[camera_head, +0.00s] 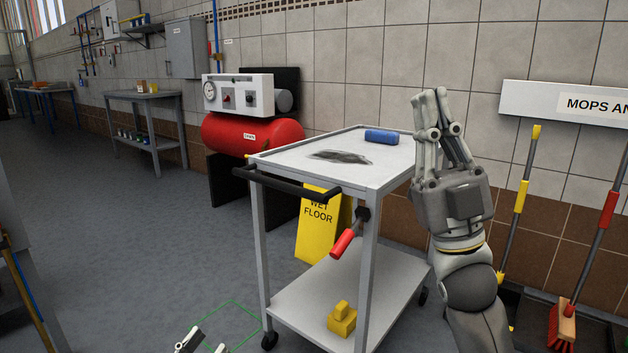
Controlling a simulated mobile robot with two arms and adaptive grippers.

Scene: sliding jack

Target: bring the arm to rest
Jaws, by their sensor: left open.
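My right arm rises from the bottom right. Its gripper (434,92) points up in front of the right end of a grey two-shelf cart (300,155). I cannot tell how far apart its fingers are, and nothing shows between them. My left gripper (204,345) only just shows at the bottom edge. Its fingertips are apart, low beside a green square outline (232,302) on the floor. The rest of the left arm is out of the picture.
A wet floor sign (312,245), red tank (250,137) and brooms (563,318) stand behind.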

